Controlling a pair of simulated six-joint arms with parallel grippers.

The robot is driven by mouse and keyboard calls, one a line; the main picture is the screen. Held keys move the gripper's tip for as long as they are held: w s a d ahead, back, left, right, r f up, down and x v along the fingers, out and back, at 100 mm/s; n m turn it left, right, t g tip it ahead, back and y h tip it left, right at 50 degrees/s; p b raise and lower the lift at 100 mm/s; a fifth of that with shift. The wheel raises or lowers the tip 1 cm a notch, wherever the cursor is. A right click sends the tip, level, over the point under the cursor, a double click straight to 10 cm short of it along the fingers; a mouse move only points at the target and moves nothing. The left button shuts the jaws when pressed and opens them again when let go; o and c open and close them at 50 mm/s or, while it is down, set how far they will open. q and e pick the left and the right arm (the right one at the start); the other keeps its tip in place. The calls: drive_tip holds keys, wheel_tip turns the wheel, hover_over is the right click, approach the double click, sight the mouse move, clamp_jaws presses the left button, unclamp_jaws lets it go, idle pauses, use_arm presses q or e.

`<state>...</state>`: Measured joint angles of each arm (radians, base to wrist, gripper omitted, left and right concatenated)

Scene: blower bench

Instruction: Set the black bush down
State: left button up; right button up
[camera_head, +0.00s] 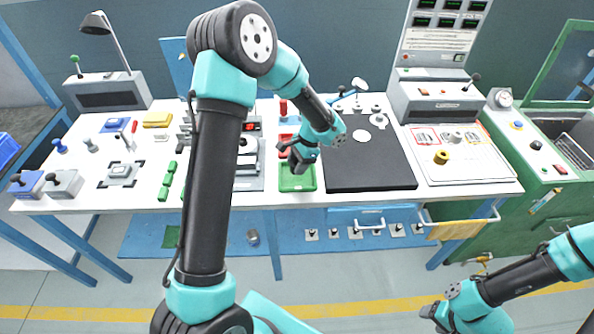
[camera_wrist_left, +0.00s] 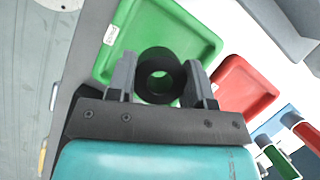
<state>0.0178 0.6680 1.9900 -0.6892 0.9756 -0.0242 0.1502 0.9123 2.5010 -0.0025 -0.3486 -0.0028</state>
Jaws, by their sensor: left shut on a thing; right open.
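The black bush (camera_wrist_left: 160,76) is a short dark ring with a hole through it. In the left wrist view it sits between the two fingers of my left gripper (camera_wrist_left: 160,84), which is shut on it. Behind it is a green tray (camera_wrist_left: 195,30). In the head view my left gripper (camera_head: 294,160) is over the green tray (camera_head: 297,183) near the front of the bench. The bush is hard to make out there, and I cannot tell how high it is above the tray. My right gripper (camera_head: 432,313) is open and low at the right, away from the bench.
A red tray (camera_wrist_left: 246,88) lies beside the green one. A black mat (camera_head: 370,170) with a white disc lies to the right, and a grey device with a display (camera_head: 248,165) stands to the left. A yellow ring (camera_head: 441,157) is on the white panel further right.

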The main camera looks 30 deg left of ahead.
sight(293, 179)
use_arm(q)
drive_tip(key=shift+f, duration=1.7)
drive_tip(key=shift+f, duration=0.15)
drive_tip(key=o, duration=1.1)
drive_tip(key=v, duration=1.2)
